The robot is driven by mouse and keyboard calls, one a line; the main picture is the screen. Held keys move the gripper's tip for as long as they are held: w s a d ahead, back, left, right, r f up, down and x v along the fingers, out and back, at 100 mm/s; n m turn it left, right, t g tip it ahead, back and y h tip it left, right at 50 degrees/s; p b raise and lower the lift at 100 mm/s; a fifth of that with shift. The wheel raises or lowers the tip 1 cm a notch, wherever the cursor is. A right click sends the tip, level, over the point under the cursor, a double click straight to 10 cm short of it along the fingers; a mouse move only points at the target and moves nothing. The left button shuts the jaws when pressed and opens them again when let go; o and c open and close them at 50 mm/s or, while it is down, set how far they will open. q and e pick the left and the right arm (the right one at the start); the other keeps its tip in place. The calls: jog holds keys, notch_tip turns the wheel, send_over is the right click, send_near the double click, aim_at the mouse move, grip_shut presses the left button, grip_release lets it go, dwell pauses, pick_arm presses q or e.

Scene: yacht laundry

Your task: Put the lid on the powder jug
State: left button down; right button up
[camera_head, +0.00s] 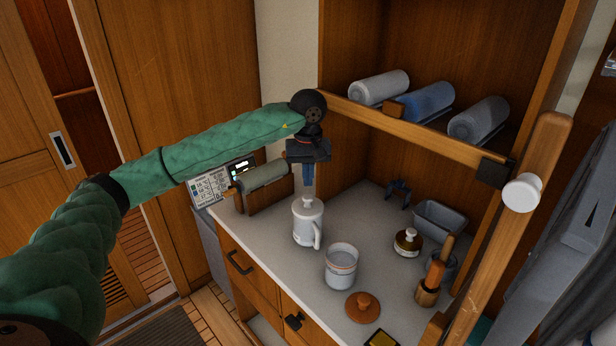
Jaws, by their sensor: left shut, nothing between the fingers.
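The white powder jug (308,230) stands upright on the grey counter, its handle toward the front right. A white lid (307,206) with a small knob sits on its top; I cannot tell from here whether it is fully seated. My left gripper (308,184) points straight down just above the lid's knob. It is shut and empty, with a small gap seeming to separate it from the knob. My right gripper is not in view.
A glass jar (341,268) and a terracotta lid (363,308) are in front of the jug. A lidded pot (407,243), grey bin (440,222) and brush holder (427,294) stand right. A railed shelf (410,130) with rolled towels is above.

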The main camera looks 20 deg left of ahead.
aim_at(308, 197)
pick_arm(q)
jog(key=shift+s+a+f+b, duration=0.1)
jog(key=shift+f+b, duration=0.6)
jog(key=shift+f, duration=0.25)
jog(key=shift+w+d+f+b, duration=0.2)
jog(key=shift+w+f+b, duration=0.05)
jog(key=shift+f+b, duration=0.25)
jog(key=shift+s+a, duration=0.15)
jog(key=shift+s, duration=0.05)
jog(key=shift+w+f+b, duration=0.1)
jog(key=shift+f+b, duration=0.3)
jog(key=shift+b, duration=0.05)
jog(key=shift+f, duration=0.15)
jog(key=shift+r, duration=0.5)
jog(key=shift+r+p, duration=0.35)
jog(key=shift+r, duration=2.75)
